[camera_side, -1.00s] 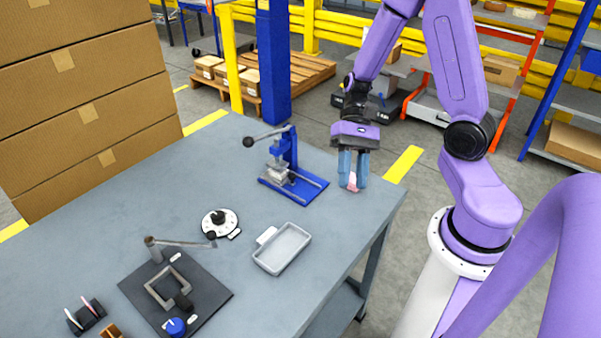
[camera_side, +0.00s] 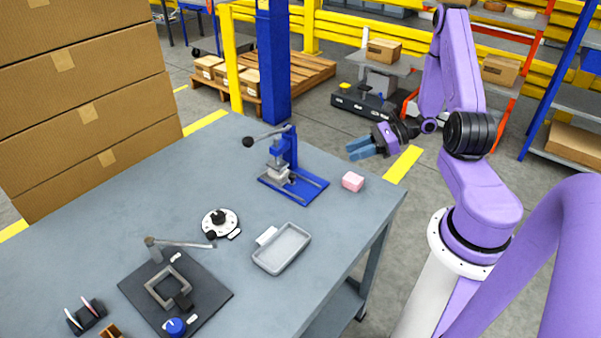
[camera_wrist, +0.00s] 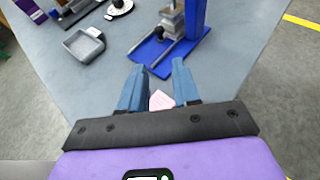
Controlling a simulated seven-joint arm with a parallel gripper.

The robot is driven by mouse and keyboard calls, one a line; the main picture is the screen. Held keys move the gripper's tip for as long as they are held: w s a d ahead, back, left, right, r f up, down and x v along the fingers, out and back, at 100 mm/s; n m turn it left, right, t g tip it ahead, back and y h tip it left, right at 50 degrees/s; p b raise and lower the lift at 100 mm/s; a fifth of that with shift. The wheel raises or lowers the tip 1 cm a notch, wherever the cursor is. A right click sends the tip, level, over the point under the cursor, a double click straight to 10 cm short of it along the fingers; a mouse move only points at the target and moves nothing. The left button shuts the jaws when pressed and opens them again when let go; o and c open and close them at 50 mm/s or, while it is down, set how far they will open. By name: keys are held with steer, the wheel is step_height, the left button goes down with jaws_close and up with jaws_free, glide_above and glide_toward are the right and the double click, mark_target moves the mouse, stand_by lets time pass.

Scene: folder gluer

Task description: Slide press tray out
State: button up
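The blue lever press (camera_side: 291,148) stands at the table's far side, on a blue base with two rails running to the front right. A grey press tray (camera_side: 278,173) with a small black knob sits at the rear of the rails, under the press head. In the wrist view the press (camera_wrist: 193,15) is at the top, with its railed base (camera_wrist: 158,52) below. My gripper (camera_side: 360,149) is right of the press, in the air, pointing left with fingers apart and nothing between them. In the wrist view its fingers (camera_wrist: 158,85) are also apart.
A pink block (camera_side: 353,181) lies on the table right of the press base. It also shows in the wrist view (camera_wrist: 161,100). A grey shallow dish (camera_side: 282,249), a white dial (camera_side: 220,222) and a dark fixture plate (camera_side: 174,292) are nearer. The press's black-knobbed lever (camera_side: 267,136) extends left.

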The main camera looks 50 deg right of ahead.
steer(key=x, duration=1.7)
steer(key=shift+w+a+r, duration=0.1)
steer(key=shift+a, duration=0.05)
